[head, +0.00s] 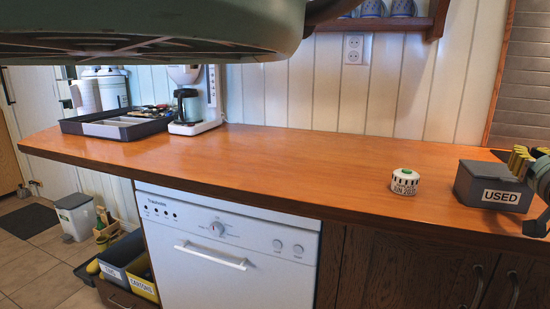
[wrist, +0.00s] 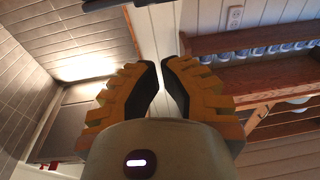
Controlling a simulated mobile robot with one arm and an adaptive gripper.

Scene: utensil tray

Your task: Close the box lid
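The dark grey box (head: 490,187) stands on the right end of the wooden counter, with a white "USED" label on its front. I cannot clearly make out its lid; my gripper covers part of the box's right side in the head view. My gripper (head: 520,160) is at the right edge of the head view, its yellow fingers over or in front of the box's right part; contact cannot be told. In the wrist view my gripper's yellow, dark-padded fingers (wrist: 161,66) have their tips close together, with a narrow gap and nothing visible between them. The box is not seen in the wrist view.
A white round tub (head: 405,182) with a date label stands left of the box. A dark utensil tray (head: 118,130) and a coffee maker (head: 195,126) are at the counter's far left. The middle of the counter (head: 300,160) is clear. A wall shelf (wrist: 245,75) shows in the wrist view.

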